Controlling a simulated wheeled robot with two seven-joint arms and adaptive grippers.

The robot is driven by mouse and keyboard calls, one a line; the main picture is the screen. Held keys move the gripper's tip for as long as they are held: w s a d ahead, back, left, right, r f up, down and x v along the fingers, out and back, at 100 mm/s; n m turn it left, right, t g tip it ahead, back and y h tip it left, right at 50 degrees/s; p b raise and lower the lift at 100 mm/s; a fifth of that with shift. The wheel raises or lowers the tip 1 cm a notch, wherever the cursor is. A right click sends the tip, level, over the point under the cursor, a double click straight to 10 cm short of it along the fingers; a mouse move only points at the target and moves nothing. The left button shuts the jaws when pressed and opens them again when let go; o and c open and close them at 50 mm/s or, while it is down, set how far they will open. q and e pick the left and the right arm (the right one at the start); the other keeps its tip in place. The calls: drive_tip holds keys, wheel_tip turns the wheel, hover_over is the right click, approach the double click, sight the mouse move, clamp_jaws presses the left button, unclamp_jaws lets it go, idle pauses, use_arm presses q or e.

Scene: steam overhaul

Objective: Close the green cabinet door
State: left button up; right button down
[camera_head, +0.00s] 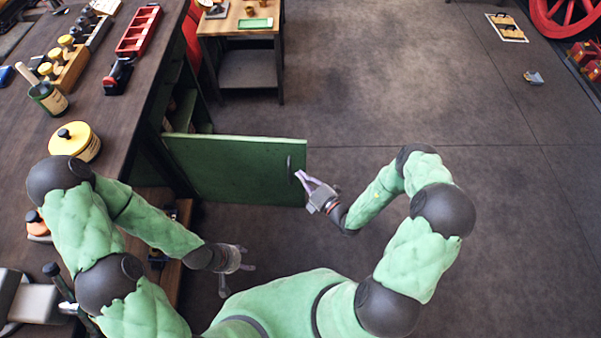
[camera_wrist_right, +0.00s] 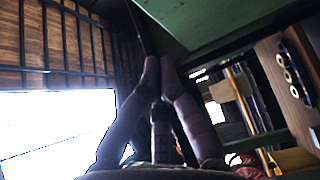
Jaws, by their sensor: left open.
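The green cabinet door (camera_head: 235,170) stands open, jutting out to the right from the workbench. A dark upright handle (camera_head: 290,168) is near its free edge. My right gripper (camera_head: 300,175) is at that free edge, close beside the handle. In the right wrist view, the fingertips of my right gripper (camera_wrist_right: 158,62) come together just below the green door panel (camera_wrist_right: 205,22); I see nothing clearly held between them, and contact with the door is unclear. My left gripper (camera_head: 237,281) is open and empty, low beside the bench, apart from the door.
The dark workbench (camera_head: 125,115) on the left carries a yellow-lidded tin (camera_head: 75,142), a green pot (camera_head: 48,97) and a red tray (camera_head: 138,32). A small wooden table (camera_head: 240,25) stands beyond the door. The floor to the right is mostly clear.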

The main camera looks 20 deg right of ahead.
drive_tip(key=b, duration=0.3)
approach(281, 145)
drive_tip(key=a, duration=0.4)
drive_tip(key=w, duration=0.2)
drive_tip(key=w+d+b, duration=0.1)
drive_tip(key=w, duration=0.1)
drive_tip(key=shift+d+f, duration=0.1)
drive_tip(key=shift+d, duration=0.05)
drive_tip(key=shift+w+d, duration=0.2)
drive_tip(key=shift+w, duration=0.3)
